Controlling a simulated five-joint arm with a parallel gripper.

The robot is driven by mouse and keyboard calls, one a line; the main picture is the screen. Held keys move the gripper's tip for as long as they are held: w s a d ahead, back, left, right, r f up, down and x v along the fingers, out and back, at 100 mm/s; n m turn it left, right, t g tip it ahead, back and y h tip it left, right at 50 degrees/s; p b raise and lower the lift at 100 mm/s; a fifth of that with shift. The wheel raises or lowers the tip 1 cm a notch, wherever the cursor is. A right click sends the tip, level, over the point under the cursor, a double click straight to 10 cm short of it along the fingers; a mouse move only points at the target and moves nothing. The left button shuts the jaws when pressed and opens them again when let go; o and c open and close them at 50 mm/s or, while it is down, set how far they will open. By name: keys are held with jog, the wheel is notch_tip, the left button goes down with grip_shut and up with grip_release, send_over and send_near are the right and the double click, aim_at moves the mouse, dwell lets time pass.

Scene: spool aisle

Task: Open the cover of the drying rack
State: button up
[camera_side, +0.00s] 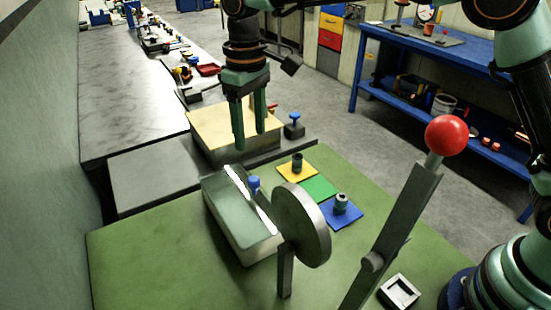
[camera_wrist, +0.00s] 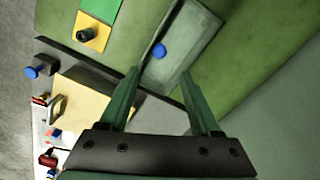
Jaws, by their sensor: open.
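A long grey-green box (camera_side: 240,228) with a pale top and a bright edge stands on the green bench; it looks like the drying rack with its cover. A blue knob (camera_side: 253,183) shows at its far edge. In the wrist view, the box (camera_wrist: 195,35) lies ahead of the fingers, and the blue knob (camera_wrist: 159,51) shows on it, between and just beyond the fingertips. I cannot tell how far the cover is raised. My gripper (camera_side: 250,140) is open and empty, pointing down above and behind the knob, apart from it. Its fingers also show in the wrist view (camera_wrist: 160,72).
A yellow-topped block (camera_side: 225,125) stands behind the box, under my gripper. A grey disc (camera_side: 302,225) on a post stands close in front. A lever with a red ball (camera_side: 446,135) rises at right. Yellow, green and blue pads (camera_side: 319,187) lie right of the box.

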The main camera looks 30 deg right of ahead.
aim_at(253, 179)
notch_tip(253, 179, down, 12)
jog(key=shift+r, duration=0.25)
dwell(0.3)
grip_shut()
jog(key=shift+r, duration=0.1)
dwell(1.2)
